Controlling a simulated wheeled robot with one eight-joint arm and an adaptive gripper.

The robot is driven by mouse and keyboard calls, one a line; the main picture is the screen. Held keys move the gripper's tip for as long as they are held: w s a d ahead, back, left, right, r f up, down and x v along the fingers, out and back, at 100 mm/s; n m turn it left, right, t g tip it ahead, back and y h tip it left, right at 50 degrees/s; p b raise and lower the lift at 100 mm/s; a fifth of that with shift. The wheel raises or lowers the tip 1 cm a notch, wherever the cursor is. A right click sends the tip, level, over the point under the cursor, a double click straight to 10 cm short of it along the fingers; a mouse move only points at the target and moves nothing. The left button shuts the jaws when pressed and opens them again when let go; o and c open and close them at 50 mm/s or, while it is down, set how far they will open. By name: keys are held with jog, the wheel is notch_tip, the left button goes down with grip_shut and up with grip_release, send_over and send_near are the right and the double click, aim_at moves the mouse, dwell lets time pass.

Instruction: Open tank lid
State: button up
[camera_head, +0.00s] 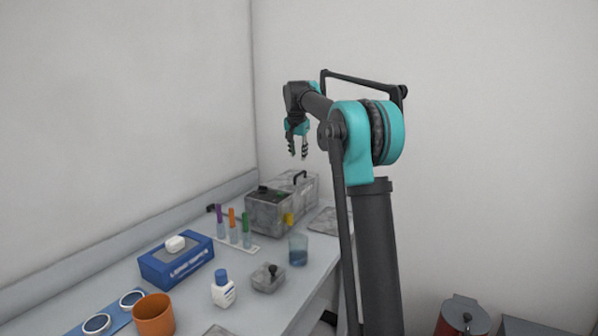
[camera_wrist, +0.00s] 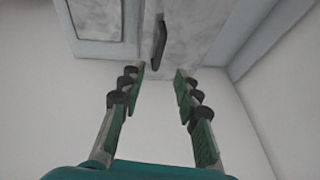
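The tank (camera_head: 268,213) is a grey, stone-textured box at the far end of the bench. Its lid (camera_head: 298,184) has a dark arched handle (camera_head: 299,177) on top. In the wrist view the handle (camera_wrist: 159,44) shows as a dark upright bar on a grey mottled surface, just beyond my fingertips and between their lines. My gripper (camera_head: 298,156) hangs above the tank with its fingers pointing down, well clear of the handle. In the wrist view my gripper (camera_wrist: 159,76) is open, with nothing between its fingers. Whether the lid is fully seated is hard to tell.
A rack of coloured tubes (camera_head: 238,245), a blue wipes box (camera_head: 177,262), a white bottle (camera_head: 223,290), a glass beaker (camera_head: 298,249) and a small grey block with a knob (camera_head: 268,278) stand nearer on the bench. An orange cup (camera_head: 154,316) is at the front. Walls close in behind.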

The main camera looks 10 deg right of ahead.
aim_at(299, 174)
jog(key=x, duration=0.9)
jog(key=shift+f, duration=0.35)
grip_shut()
